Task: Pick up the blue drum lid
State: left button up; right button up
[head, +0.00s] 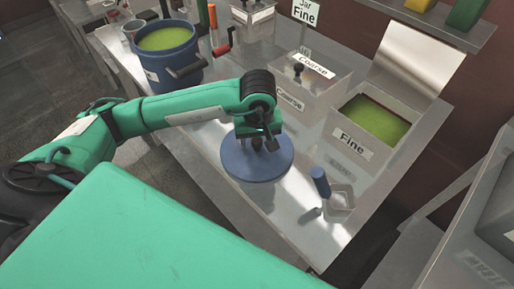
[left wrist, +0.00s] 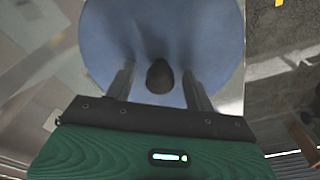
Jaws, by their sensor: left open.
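The blue drum lid (head: 236,166) is a round disc lying flat on the metal table in the head view. It fills the upper middle of the left wrist view (left wrist: 112,40), with a dark knob (left wrist: 160,76) at its centre. My left gripper (head: 257,143) is above the lid, pointing down. In the left wrist view its two fingers (left wrist: 160,88) are open, one on each side of the knob, with gaps between. Whether they touch the lid cannot be told. My right gripper is not in view.
The open blue drum (head: 172,62) of green powder stands at the back left. The Coarse bin (head: 296,98) and the open Fine bin (head: 345,142) stand right of the lid. A small blue-handled scoop (head: 320,181) lies near the table's right front. Bare table surrounds the lid's front.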

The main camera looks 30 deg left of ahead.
pick_arm(q)
jog(key=c, duration=1.1)
grip_shut()
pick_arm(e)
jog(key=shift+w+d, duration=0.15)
pick_arm(q)
jog(key=shift+r, duration=0.2)
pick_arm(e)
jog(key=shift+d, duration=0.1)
pick_arm(q)
jog(key=shift+w+r, duration=0.1)
jog(key=shift+r, duration=0.5)
notch_tip(320, 180, up, 10)
jog(key=f+b, duration=0.1)
notch_tip(320, 180, up, 9)
send_over(257, 139)
jog(key=shift+s+r, duration=0.15)
jog(key=shift+s, duration=0.05)
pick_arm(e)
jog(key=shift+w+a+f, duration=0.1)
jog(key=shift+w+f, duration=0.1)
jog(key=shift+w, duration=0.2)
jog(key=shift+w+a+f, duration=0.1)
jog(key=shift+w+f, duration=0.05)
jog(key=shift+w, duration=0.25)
